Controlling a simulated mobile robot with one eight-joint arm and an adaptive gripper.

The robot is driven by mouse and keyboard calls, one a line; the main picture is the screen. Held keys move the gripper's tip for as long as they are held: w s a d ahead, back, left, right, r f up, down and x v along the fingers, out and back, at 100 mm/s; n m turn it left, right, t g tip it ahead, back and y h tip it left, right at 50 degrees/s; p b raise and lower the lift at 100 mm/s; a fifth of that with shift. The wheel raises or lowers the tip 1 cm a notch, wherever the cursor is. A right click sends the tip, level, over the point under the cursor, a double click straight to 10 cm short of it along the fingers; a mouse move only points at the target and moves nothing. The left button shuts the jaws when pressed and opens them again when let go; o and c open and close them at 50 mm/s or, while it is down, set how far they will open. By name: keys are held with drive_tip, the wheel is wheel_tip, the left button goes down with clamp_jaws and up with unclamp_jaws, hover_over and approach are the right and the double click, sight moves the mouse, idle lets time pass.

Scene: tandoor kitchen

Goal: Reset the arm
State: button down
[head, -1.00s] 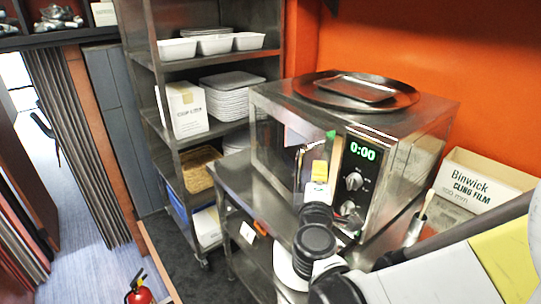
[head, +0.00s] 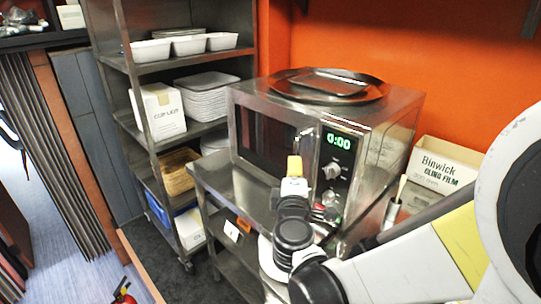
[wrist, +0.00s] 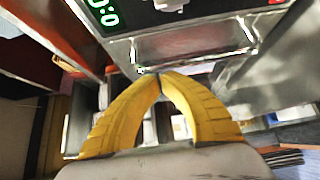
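My gripper (head: 294,160) has yellow fingers. In the head view it is raised in front of the steel microwave (head: 376,150), just left of its control panel. In the wrist view the two curved yellow fingers of my gripper (wrist: 151,76) meet at their tips, with nothing between them. The microwave's green display reads 0:00 and also shows, turned, at the top left of the wrist view. My white arm with a yellow band comes in from the right of the head view and hides part of the cart's lower right.
The microwave stands on a steel cart (head: 219,180) with a round tray (head: 292,88) on top. A steel shelf (head: 139,70) with white dishes stands behind left. A cling film box (head: 441,165) is at right. A red fire extinguisher (head: 124,293) stands at lower left.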

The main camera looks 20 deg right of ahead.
drive_tip(key=s+d+m+p, duration=0.1)
drive_tip(key=s+d, duration=0.2)
drive_tip(key=s+d+m+g+p, duration=0.1)
drive_tip(key=s+d, duration=0.3)
drive_tip(key=shift+s+d+r+h, duration=0.1)
drive_tip(key=shift+s+d+h, duration=0.15)
drive_tip(key=shift+d+h, duration=0.05)
drive_tip(key=s+a+f+m+g+y, duration=0.3)
drive_tip(key=s+a+m+g, duration=0.1)
drive_tip(key=s+a+m, duration=0.1)
drive_tip(key=s+a+f+m+g+y, duration=0.3)
drive_tip(key=s+a+m, duration=0.3)
drive_tip(key=a, duration=0.3)
drive_tip(key=shift+s+a+f+g+y, duration=0.25)
drive_tip(key=shift+s+a+g+y, duration=0.05)
drive_tip(key=shift+s+g+y, duration=0.55)
idle(0.3)
